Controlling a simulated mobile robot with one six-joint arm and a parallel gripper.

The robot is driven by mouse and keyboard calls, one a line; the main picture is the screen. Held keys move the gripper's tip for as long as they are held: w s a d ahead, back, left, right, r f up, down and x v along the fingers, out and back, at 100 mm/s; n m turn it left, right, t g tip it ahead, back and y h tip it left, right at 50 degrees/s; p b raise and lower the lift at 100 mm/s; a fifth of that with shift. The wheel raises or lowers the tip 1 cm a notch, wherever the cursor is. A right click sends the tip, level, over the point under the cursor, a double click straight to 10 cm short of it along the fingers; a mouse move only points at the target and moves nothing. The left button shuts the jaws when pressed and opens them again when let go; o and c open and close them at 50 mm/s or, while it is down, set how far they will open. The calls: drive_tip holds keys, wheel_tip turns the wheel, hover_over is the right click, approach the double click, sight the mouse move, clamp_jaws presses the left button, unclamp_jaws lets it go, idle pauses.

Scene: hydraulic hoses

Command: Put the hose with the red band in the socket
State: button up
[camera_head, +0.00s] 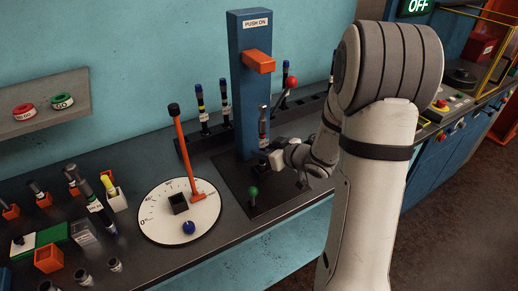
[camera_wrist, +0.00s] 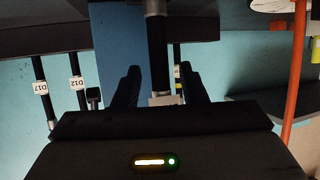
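My gripper (camera_head: 277,160) is low in front of the blue post, beside an upright dark hose (camera_head: 263,122). In the wrist view, which looks upside down, my gripper (camera_wrist: 159,75) is open, with one finger on each side of a dark hose (camera_wrist: 157,50) with a pale metal end. Gaps show between the hose and both fingers. Other banded hoses stand in a rack behind, one with a blue band (camera_head: 201,103). I cannot tell which opening is the socket.
The blue post (camera_head: 238,75) carries an orange block (camera_head: 258,61) and a "PUSH ON" sign. A green-knobbed lever (camera_head: 253,192) and a red-knobbed lever (camera_head: 291,82) stand near my gripper. A round dial with an orange lever (camera_head: 190,160) is to the left.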

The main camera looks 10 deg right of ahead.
drive_tip(key=s+d+r+m+g+h, duration=0.2)
drive_tip(key=s+d+r+m+h, duration=0.3)
drive_tip(key=s+d+r+h, duration=0.5)
drive_tip(key=s+a+g+y, duration=0.1)
drive_tip(key=s+a+g, duration=0.2)
drive_tip(key=s+a, duration=0.2)
drive_tip(key=s+a+m+g+y, duration=0.1)
drive_tip(key=s+a+g, duration=0.2)
drive_tip(key=s, duration=0.9)
drive_tip(key=a+f, duration=0.1)
drive_tip(key=a, duration=0.2)
drive_tip(key=shift+m+y, duration=0.3)
drive_tip(key=shift+y, duration=0.1)
drive_tip(key=shift+w, duration=0.1)
